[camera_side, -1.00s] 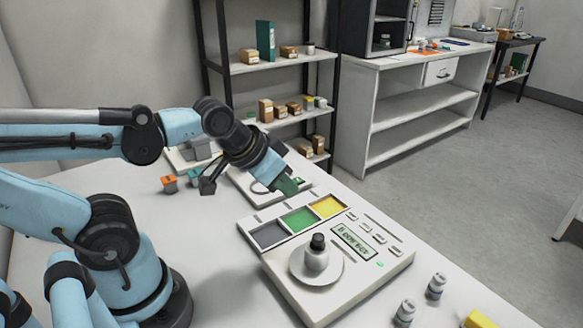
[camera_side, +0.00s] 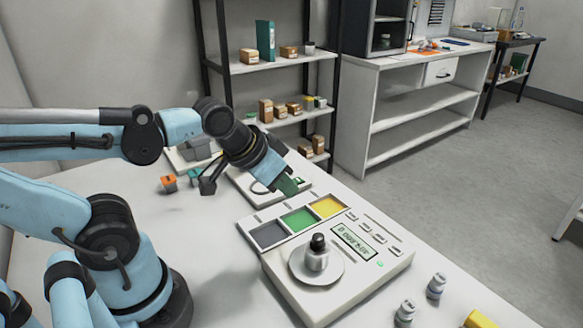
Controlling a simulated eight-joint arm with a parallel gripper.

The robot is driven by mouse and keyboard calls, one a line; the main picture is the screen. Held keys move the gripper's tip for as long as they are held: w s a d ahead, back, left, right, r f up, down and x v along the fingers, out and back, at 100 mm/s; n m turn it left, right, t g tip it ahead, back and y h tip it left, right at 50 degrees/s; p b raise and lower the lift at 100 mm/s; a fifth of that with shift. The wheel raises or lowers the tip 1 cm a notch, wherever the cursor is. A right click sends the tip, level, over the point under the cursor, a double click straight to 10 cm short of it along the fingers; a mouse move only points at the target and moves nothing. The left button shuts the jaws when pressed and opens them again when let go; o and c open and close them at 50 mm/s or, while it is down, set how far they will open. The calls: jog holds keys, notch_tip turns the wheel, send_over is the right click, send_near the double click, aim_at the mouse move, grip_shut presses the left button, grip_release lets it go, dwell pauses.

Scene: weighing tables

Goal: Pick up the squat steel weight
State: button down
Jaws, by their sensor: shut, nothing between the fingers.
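A short, pale grey piece with a black top (camera_side: 317,255) stands upright on the round pan (camera_side: 300,276) of the white scale (camera_side: 345,292). I cannot tell for sure whether it is the squat steel weight. No other piece in view is clearly that weight. My gripper (camera_side: 290,187) is shut and empty. It hangs tilted down to the right, behind the scale and above the flat white device (camera_side: 303,178). It is well apart from the piece on the pan.
The scale has grey, green and yellow trays (camera_side: 327,207) along its back and a display (camera_side: 354,241). Two small bottles (camera_side: 436,286) and a yellow object (camera_side: 480,320) are at the right front. Small orange and teal blocks (camera_side: 169,183) lie at the back left. A shelf rack (camera_side: 270,65) stands behind.

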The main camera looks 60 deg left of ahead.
jog(key=c, duration=1.8)
grip_release()
jog(key=o, duration=1.3)
jog(key=shift+o, duration=0.2)
jog(key=m+g+h, duration=0.1)
jog(key=m+g, duration=0.5)
jog(key=m, duration=0.3)
send_near(318, 236)
jog(key=shift+w+f, duration=0.3)
jog(key=shift+w, duration=0.05)
jog(key=shift+d, duration=0.25)
jog(key=f, duration=0.6)
jog(key=shift+w+d+f, duration=0.2)
jog(key=shift+d, duration=0.05)
jog(key=shift+d+f, duration=0.1)
jog(key=shift+f, duration=2.65)
